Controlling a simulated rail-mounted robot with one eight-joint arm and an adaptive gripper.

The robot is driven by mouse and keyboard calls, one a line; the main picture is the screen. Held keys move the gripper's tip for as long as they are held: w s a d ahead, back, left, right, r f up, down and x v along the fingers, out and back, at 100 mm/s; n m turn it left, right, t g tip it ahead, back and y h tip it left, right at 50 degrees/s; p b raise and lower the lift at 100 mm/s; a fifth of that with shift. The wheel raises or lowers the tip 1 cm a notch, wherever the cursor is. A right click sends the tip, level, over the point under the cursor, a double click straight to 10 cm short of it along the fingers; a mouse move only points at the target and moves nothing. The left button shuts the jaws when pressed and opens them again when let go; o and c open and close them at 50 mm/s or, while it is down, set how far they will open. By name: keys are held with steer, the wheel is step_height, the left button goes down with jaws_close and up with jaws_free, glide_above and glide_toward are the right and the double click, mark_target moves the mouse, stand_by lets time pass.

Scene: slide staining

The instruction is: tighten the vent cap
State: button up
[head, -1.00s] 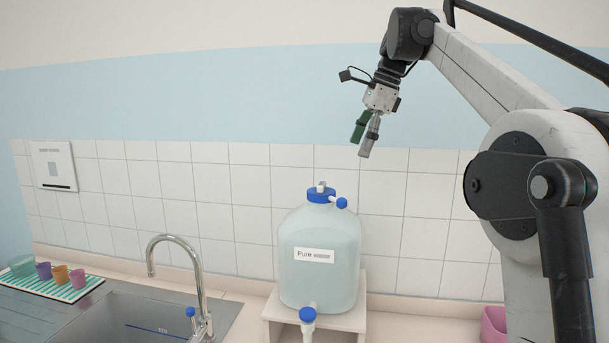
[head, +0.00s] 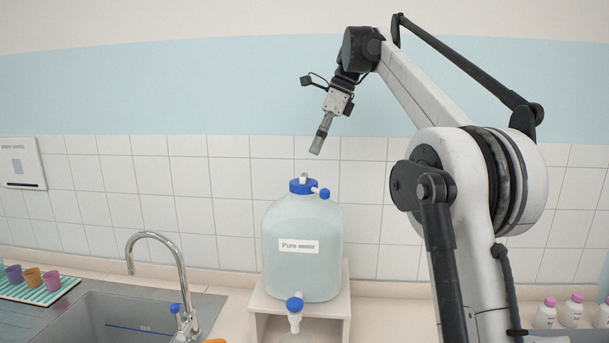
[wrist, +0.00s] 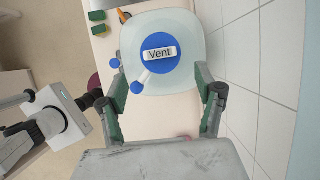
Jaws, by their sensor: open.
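A clear carboy of water labelled "Pure water" (head: 300,262) stands on a small white stand. Its blue lid (head: 300,187) carries a white raised piece on top, which reads "Vent" in the wrist view (wrist: 160,53). A white side spout with a small blue cap (head: 324,193) sticks out to the right of the lid; it also shows in the wrist view (wrist: 137,88). My gripper (head: 317,148) is above the lid and slightly to its right, apart from it. In the wrist view my gripper (wrist: 163,85) is open and empty, its fingers either side of the carboy's lower outline.
A blue-handled tap (head: 295,305) is on the carboy's front. A sink with a curved faucet (head: 165,240) lies to the left, with several colored cups (head: 32,278) on a striped mat. White bottles (head: 571,310) stand at right. The tiled wall is close behind.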

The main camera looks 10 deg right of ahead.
mark_target(304, 174)
steer(key=shift+x, duration=4.4)
jaws_close()
